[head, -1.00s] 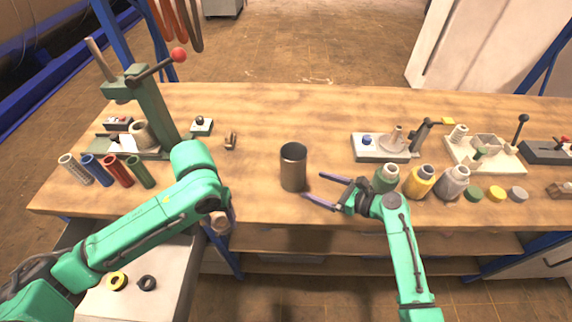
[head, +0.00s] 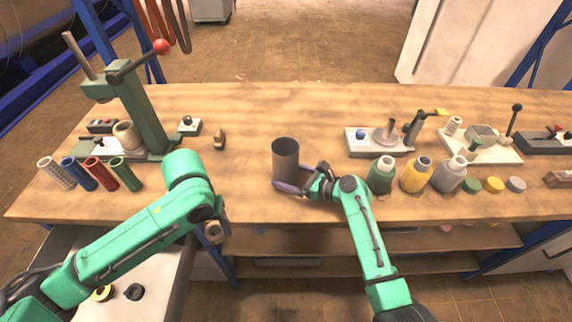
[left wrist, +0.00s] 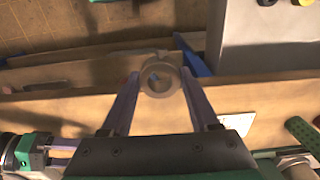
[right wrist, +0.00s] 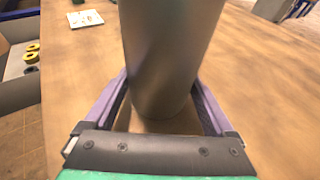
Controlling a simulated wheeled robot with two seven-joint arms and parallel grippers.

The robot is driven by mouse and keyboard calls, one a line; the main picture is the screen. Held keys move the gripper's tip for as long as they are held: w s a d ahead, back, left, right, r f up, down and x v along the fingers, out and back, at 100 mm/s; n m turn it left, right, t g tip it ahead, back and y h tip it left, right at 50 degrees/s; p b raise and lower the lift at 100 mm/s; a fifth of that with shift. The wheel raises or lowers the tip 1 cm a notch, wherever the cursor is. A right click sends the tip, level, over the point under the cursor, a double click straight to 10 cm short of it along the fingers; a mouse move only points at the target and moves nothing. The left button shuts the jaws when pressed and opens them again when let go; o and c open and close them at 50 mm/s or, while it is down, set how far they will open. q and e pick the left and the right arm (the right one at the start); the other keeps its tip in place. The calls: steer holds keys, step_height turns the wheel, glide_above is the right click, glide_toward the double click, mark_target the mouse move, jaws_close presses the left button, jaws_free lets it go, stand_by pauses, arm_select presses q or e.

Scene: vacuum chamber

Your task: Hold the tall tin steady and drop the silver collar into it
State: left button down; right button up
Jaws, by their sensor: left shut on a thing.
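The tall tin (head: 285,160), a dark grey open-topped cylinder, stands upright on the bench. It also fills the middle of the right wrist view (right wrist: 165,60). My right gripper (head: 283,187) is open, with one finger on each side of the tin's lower part; I cannot tell if they touch it. The silver collar (left wrist: 160,93), a thick ring, is between the fingertips of my left gripper (left wrist: 160,80), which is shut on it. In the head view my left gripper (head: 216,225) is partly hidden by its arm, left of the tin at the bench's front edge.
A green press (head: 145,110) stands at the left, with several coloured tubes (head: 92,173) before it. Several bottles (head: 415,175) and caps stand right of the tin. A small brown part (head: 219,140) lies left of the tin. The bench behind the tin is clear.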

arm_select(q)
steer(key=w+d+r, duration=0.3)
steer(key=w+r, duration=0.2)
steer(key=w, duration=0.3)
steer(key=w+d+r, duration=0.3)
steer(key=w+r, duration=0.2)
steer(key=w, duration=0.4)
steer(key=w+d+r, duration=0.2)
steer(key=d+r, duration=0.7)
steer(key=r, duration=0.4)
step_height(320, 180, down, 6)
steer(key=shift+f, duration=0.15)
steer(key=shift+c, duration=0.3)
jaws_free()
step_height(320, 180, up, 8)
steer(key=shift+f, duration=0.2)
